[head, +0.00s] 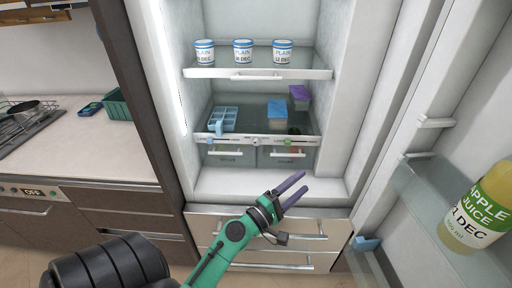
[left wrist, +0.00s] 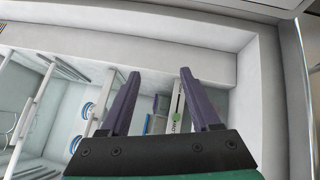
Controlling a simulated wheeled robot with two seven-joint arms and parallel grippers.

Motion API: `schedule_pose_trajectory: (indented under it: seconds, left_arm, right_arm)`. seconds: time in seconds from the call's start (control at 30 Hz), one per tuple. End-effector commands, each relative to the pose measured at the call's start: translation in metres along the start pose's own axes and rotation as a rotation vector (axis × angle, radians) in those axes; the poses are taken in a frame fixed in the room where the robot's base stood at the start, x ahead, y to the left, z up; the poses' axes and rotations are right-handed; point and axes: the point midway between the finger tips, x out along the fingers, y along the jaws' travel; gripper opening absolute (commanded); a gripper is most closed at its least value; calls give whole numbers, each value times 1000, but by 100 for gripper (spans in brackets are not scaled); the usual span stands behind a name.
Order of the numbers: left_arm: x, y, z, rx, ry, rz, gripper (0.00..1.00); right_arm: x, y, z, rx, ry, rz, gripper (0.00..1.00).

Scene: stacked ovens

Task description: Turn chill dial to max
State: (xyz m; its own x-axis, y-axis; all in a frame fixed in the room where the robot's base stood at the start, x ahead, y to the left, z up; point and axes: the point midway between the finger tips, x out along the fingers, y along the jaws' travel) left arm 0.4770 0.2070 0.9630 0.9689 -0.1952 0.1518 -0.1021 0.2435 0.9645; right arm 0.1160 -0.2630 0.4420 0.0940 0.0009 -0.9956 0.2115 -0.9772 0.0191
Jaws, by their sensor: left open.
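Lettering on the strip is too small to read in the head view. I cannot tell for certain which control is the chill dial. In the left wrist view, a green round mark (left wrist: 176,118) and dark lettering show between the fingers. My left gripper (head: 302,182) has purple fingers, open and empty, in front of and below the strip, apart from it. It also shows in the left wrist view (left wrist: 160,74).
Two drawers with handles (head: 225,153) sit under the strip. Three white pots (head: 243,51) stand on the upper shelf (head: 210,72). A blue tray (head: 222,118) and boxes (head: 277,110) lie below. The open door at right holds an apple juice bottle (head: 475,215). A counter (head: 80,145) is at left.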

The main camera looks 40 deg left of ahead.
Motion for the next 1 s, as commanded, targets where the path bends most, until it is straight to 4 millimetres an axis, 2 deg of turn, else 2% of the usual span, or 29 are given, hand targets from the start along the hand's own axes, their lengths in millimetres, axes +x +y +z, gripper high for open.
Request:
schedule_pose_trajectory:
  seconds: [0.03, 0.07, 0.1, 0.13, 0.2, 0.3, 0.37, 0.47, 0.8, 1.0]
  left_arm:
    - [-1, 13, -32, -208, 138, 111, 63]
    - [-6, 19, -54, -349, 230, 183, 63]
    - [-15, 20, -82, -527, 349, 270, 63]
    - [-23, 18, -100, -645, 429, 326, 63]
    - [-40, 7, -130, -858, 575, 423, 63]
    - [-53, -6, -148, -1009, 680, 487, 63]
    - [-52, -7, -154, -1033, 696, 496, 63]
    - [-41, -4, -164, -1031, 694, 496, 63]
    - [21, 0, -229, -1027, 692, 496, 63]
    - [42, 0, -252, -1026, 693, 494, 63]
  right_arm:
    - [0, 0, 0, 0, 0, 0, 100]
    - [0, 0, 0, 0, 0, 0, 100]
    - [0, 0, 0, 0, 0, -1, 100]
    - [0, 0, 0, 0, -1, -1, 100]
    - [0, -1, 0, 0, -1, -1, 100]
    - [0, -2, 0, -1, -1, -3, 100]
    - [-2, -4, 0, -1, -1, -5, 100]
    - [-6, -5, 0, -1, -1, -7, 100]
    - [-12, -6, 0, -1, -3, -8, 100]
    - [-10, -5, 1, -1, -3, -8, 100]
